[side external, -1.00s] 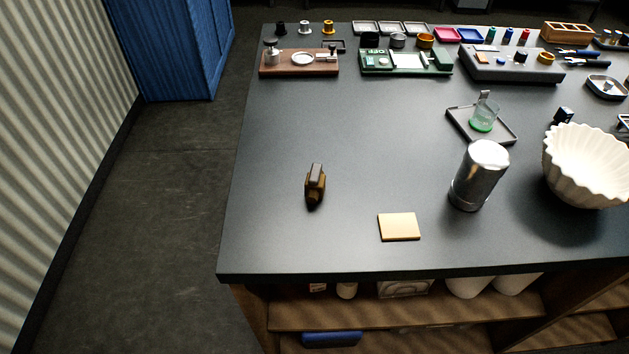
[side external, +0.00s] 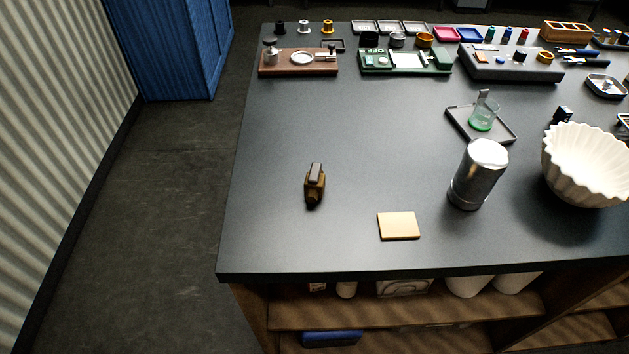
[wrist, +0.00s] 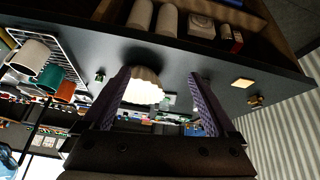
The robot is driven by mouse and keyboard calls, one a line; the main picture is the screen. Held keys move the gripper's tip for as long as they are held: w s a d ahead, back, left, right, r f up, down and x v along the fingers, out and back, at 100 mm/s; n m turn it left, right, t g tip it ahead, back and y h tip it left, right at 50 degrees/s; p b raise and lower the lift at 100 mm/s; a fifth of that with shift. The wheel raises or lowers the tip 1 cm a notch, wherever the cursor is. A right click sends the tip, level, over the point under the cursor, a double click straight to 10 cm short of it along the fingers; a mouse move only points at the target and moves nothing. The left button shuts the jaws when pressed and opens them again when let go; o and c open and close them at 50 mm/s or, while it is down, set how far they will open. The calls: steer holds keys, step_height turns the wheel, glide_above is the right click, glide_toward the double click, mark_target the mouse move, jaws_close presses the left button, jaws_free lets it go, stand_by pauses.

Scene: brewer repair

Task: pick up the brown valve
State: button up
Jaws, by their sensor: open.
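The brown valve (side external: 315,183), a small brown piece with dark parts, rests on the dark tabletop near the left front in the side external view. It also shows in the wrist view (wrist: 256,102), near the table edge at the right. My gripper (wrist: 158,76) shows only in the wrist view, with its two purple-grey fingers wide apart. It is open, with nothing held between the fingers. The valve lies well outside the fingers, to their right in the picture.
A tan pad (side external: 399,226), a silver canister (side external: 478,175) and a white fluted bowl (side external: 587,165) stand right of the valve. A tray (side external: 462,124) holds a green-bottomed glass. Boards and small parts line the back. The tabletop around the valve is clear.

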steer(key=w+a+r+n+y, duration=0.2)
steer(key=w+a+r+n, duration=0.35)
steer(key=w+r, duration=0.75)
steer(key=w+a+r+n+y, duration=0.1)
steer(key=w+a+r+n, duration=0.2)
steer(key=w+a, duration=0.5)
steer(key=n+g+y, duration=0.1)
steer(key=n+g, duration=0.4)
steer(key=n, duration=0.1)
glide_above(316, 171)
steer(key=d, duration=0.3)
step_height(316, 171, down, 24)
steer(key=shift+m, duration=0.25)
steer(key=shift+s+x, duration=0.2)
steer(key=shift+x, duration=1.4)
steer(key=shift+s+x, duration=0.15)
steer(key=shift+x, duration=1.45)
steer(key=shift+a+r, duration=0.15)
jaws_close()
